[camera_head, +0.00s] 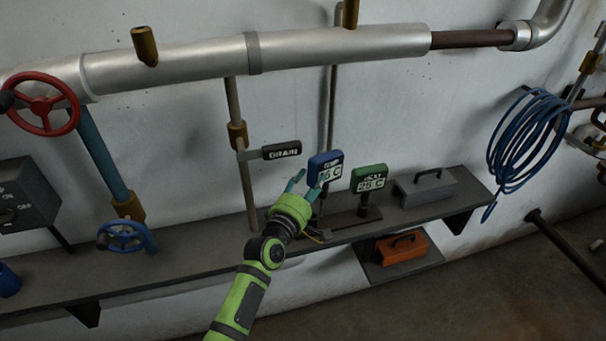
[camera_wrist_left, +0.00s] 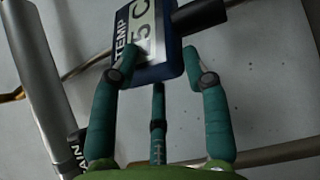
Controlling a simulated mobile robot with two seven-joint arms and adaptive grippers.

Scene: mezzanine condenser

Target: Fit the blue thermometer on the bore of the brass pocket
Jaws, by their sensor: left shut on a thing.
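The blue thermometer (camera_head: 325,166), a boxy blue head with a pale temperature display, is upright over the dark rack on the shelf. My left gripper (camera_head: 307,184) is at its left side, shut on it. In the left wrist view, the blue head (camera_wrist_left: 178,62) sits between the teal fingertips (camera_wrist_left: 165,77). Its stem shows only in part, and I cannot tell whether its lower end is clear of the rack. Two brass pockets stand on top of the silver pipe, one on the left (camera_head: 145,47) and one at the top edge (camera_head: 350,14). Their bores are not visible. My right gripper is out of view.
A green thermometer (camera_head: 369,178) stands close right of the blue one. A DRAIN lever (camera_head: 281,150) juts out left of it. A grey toolbox (camera_head: 426,188) is on the shelf (camera_head: 185,262). The silver pipe (camera_head: 330,47) runs above. A blue hose coil (camera_head: 527,130) hangs right.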

